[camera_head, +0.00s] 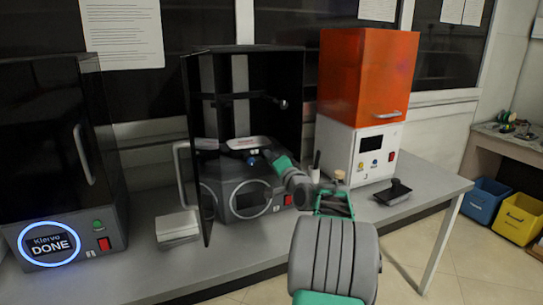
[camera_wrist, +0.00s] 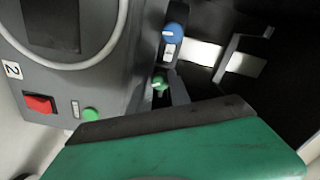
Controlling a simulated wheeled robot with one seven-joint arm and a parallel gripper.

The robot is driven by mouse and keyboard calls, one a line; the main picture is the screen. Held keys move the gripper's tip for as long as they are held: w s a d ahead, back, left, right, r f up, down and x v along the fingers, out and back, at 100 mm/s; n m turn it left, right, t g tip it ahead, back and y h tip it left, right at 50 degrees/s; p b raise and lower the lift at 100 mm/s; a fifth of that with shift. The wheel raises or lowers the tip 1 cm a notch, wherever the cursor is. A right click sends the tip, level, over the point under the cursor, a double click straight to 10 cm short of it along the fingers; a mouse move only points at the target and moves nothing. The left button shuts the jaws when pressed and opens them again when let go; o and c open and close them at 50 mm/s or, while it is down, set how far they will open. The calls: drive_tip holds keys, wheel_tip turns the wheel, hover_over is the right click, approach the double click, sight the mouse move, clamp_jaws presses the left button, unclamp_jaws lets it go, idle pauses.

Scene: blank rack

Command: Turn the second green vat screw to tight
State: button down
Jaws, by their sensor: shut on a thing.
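The open dark printer (camera_head: 243,196) stands in the middle of the bench. Its front carries a "2" label, seen in the wrist view. The vat (camera_head: 247,143) sits inside under a pale top. In the wrist view a green vat screw (camera_wrist: 160,82) with a light pointer mark is beside a grey fingertip, and a blue knob (camera_wrist: 174,35) is above it. My gripper (camera_head: 268,154) reaches into the printer from the right and is shut on the green screw. The green gripper body fills the lower wrist view and hides one finger. In the head view my gripper hides the screw.
The printer's door (camera_head: 196,160) stands open on the left. A second printer (camera_head: 60,190) showing "DONE" is at far left. An orange-topped machine (camera_head: 368,75) is at right, with a black tray (camera_head: 393,192) in front. A white stack (camera_head: 177,226) lies left of the open printer.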

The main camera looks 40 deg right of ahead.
drive_tip(key=m+p, duration=0.3)
drive_tip(key=m, duration=0.1)
drive_tip(key=shift+r+m, duration=0.1)
drive_tip(key=shift+m, duration=0.3)
idle(0.4)
drive_tip(key=c, duration=1.5)
unclamp_jaws()
drive_tip(key=shift+d, duration=0.1)
drive_tip(key=v, duration=0.8)
